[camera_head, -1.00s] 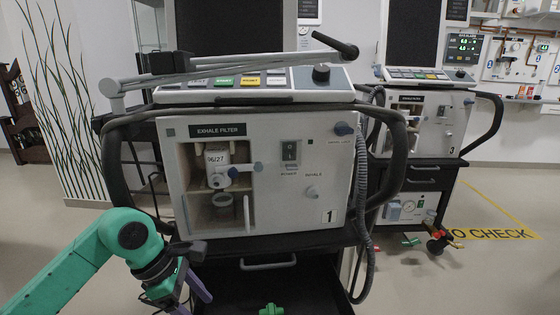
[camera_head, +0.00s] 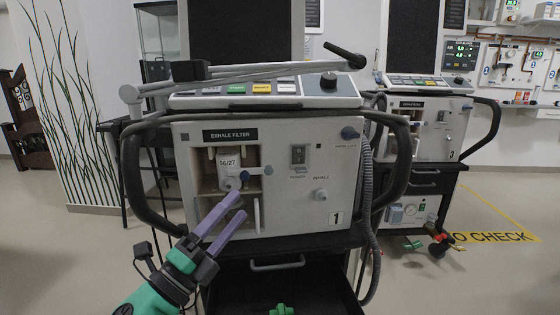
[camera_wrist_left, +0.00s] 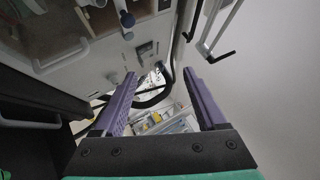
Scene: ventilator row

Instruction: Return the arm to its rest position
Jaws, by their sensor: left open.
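My left gripper (camera_head: 226,219) is in front of ventilator 1, its two purple fingers pointing up and right toward the filter compartment. The fingers are apart and nothing is between them. In the left wrist view the gripper (camera_wrist_left: 158,95) also shows open and empty, with the machine's front panel (camera_wrist_left: 72,50) along the upper left. The ventilator (camera_head: 285,215) has an open compartment labelled EXHALE FILTER with a white filter marked 06/27 (camera_head: 229,163) upright inside. The fingers partly cover the lower part of this compartment in the head view.
A jointed support arm (camera_head: 240,76) lies across the top of ventilator 1. A corrugated hose (camera_head: 366,215) hangs down its right side. Ventilator 3 (camera_head: 418,133) stands behind on the right. Open floor (camera_head: 480,275) lies at the lower right, with yellow markings.

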